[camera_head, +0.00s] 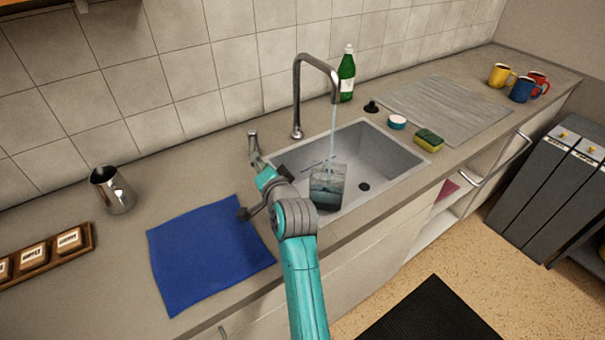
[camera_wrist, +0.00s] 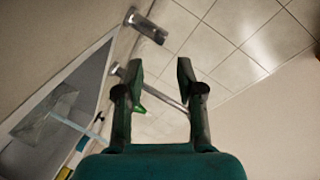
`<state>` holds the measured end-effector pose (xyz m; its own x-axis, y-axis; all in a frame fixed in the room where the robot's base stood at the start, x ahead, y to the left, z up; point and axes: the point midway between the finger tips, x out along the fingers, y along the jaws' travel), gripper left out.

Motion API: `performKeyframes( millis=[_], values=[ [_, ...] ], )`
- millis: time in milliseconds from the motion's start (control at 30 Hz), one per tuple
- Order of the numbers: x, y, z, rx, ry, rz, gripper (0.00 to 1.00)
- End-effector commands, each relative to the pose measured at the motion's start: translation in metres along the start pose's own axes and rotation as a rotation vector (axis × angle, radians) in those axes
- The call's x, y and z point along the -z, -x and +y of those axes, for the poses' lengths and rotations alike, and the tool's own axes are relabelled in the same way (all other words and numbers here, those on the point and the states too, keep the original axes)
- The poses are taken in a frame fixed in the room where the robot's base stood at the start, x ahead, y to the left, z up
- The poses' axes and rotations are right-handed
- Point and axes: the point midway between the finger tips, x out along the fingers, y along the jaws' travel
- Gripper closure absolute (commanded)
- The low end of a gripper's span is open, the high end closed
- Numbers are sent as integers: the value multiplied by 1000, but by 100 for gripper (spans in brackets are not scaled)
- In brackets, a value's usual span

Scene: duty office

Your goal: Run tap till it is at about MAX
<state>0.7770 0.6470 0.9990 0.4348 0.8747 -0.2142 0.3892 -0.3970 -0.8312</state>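The metal tap (camera_head: 297,100) stands behind the sink, and a thin stream of water (camera_head: 333,118) runs from its spout. The stream falls into a clear container (camera_head: 328,187) in the sink. The container holds some water; its level and any MAX mark are too small to read. The container and stream also show at left in the wrist view (camera_wrist: 45,115). The tap's lever (camera_head: 254,143) stands left of the spout, and shows ahead of my fingers in the wrist view (camera_wrist: 148,26). My gripper (camera_wrist: 161,70) is open and empty, close to the lever but apart from it.
The sink (camera_head: 385,152) has a sponge (camera_head: 429,140), a small round tub (camera_head: 397,122) and a green bottle (camera_head: 347,75) around it. A blue cloth (camera_head: 207,255) and a metal pitcher (camera_head: 112,190) lie left. Mugs (camera_head: 522,89) stand far right.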

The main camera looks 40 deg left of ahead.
Motion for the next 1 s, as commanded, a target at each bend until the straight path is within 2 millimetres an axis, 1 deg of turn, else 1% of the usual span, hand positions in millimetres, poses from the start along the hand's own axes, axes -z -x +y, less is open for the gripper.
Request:
performKeyframes(
  millis=[133, 233, 500, 700, 800, 1000],
  values=[
    [0, -6, 0, 1, 0, 0, 63],
    [0, -17, -1, 0, 0, 0, 63],
    [0, -59, -1, 0, 1, -1, 63],
    [0, -86, -1, 0, 1, 0, 63],
    [0, -96, -1, 0, 1, 0, 63],
    [0, -107, -1, 1, 0, 1, 63]
  ],
)
